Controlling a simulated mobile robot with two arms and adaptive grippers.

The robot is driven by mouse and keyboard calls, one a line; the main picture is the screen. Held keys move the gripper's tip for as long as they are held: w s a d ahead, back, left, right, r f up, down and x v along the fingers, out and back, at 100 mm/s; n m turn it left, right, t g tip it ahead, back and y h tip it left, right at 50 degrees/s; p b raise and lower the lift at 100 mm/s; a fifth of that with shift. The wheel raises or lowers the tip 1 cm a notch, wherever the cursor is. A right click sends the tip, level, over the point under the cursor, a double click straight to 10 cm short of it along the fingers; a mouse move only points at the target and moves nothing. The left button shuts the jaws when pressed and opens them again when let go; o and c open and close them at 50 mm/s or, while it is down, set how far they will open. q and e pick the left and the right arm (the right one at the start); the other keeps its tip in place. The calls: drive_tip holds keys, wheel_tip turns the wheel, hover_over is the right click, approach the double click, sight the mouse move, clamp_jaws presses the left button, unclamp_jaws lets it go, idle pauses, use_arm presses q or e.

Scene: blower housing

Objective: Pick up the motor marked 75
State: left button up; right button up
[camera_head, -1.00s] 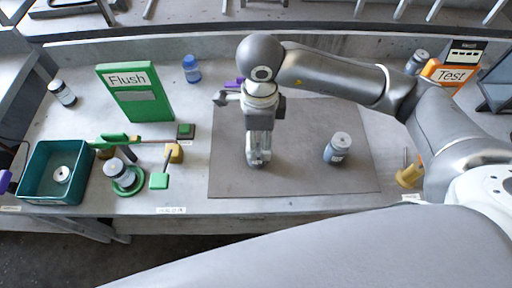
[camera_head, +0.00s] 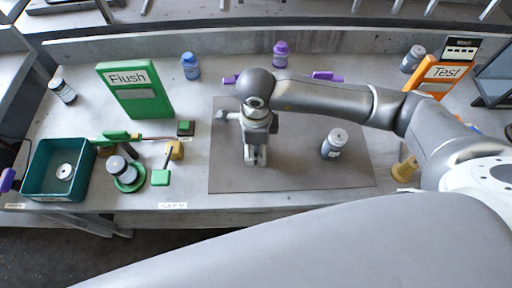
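Several grey cylinders that look like motors stand about the bench: one on the mat (camera_head: 334,144), one at the left back (camera_head: 62,91), one at the green ring (camera_head: 120,167) and one at the right back (camera_head: 413,58). Their markings are too small to read, so I cannot tell which is marked 75. My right gripper (camera_head: 256,162) points down over the grey mat, left of the mat motor and apart from it. No object shows between its fingers; its opening is unclear. My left gripper is not in view.
A teal bin (camera_head: 32,189) and green Flush sign (camera_head: 135,92) are at left. Blue (camera_head: 190,66) and purple (camera_head: 280,54) bottles stand at the back. An orange Test sign (camera_head: 440,74) is at right. The mat (camera_head: 228,178) is otherwise clear.

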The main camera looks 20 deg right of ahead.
drive_tip(key=c, duration=1)
drive_tip(key=shift+r, duration=0.15)
